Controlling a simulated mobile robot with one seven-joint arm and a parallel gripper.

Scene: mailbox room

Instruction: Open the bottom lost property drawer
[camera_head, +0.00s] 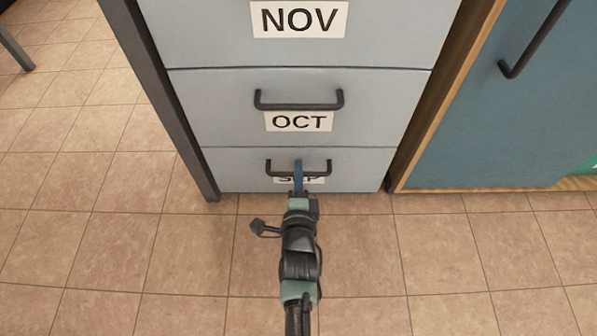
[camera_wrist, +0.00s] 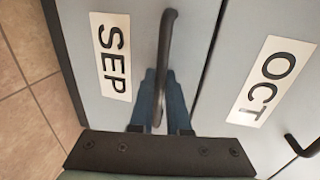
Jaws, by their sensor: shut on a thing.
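The bottom drawer (camera_head: 225,172) is grey with a SEP label and a dark bar handle (camera_head: 316,168). It looks closed, its front in line with the OCT drawer (camera_head: 200,110) above. My gripper (camera_head: 298,172) reaches the handle from the front, its blue fingers at the middle of the bar. In the wrist view the handle (camera_wrist: 164,60) runs between the two blue fingers (camera_wrist: 158,85), and my gripper is shut on it. The SEP label (camera_wrist: 112,62) shows beside the handle there; in the head view my fingers partly cover it.
A NOV drawer (camera_head: 220,35) is at the top of the stack. A dark post (camera_head: 165,100) stands along the stack's left side. A blue door (camera_head: 480,130) with wooden edging is on the right. The tiled floor (camera_head: 130,250) in front is clear.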

